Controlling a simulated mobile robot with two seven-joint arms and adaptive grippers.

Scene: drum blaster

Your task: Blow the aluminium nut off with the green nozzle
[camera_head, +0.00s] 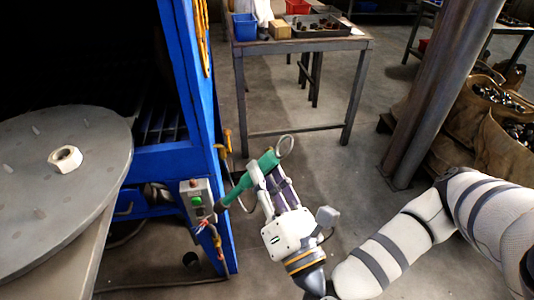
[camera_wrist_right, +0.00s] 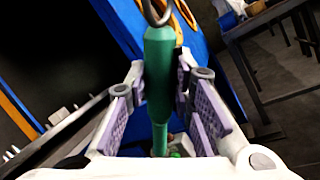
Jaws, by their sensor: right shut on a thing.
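The pale aluminium nut (camera_head: 65,159) lies on the grey round disc (camera_head: 65,215) at the left of the head view. My right gripper (camera_head: 265,176) is shut on the green nozzle (camera_head: 235,189), in front of the blue machine frame and well to the right of the disc. In the right wrist view the green nozzle (camera_wrist_right: 159,75) stands between the purple finger pads, with a metal ring at its top end. The nut cannot be made out in the wrist view. My left gripper is not in view.
A blue machine post (camera_head: 195,95) stands between the disc and my right gripper. A control box (camera_head: 197,201) with a green button is on it. A metal table (camera_head: 300,46) with bins is behind. A thick column (camera_head: 440,95) and sacks stand at the right.

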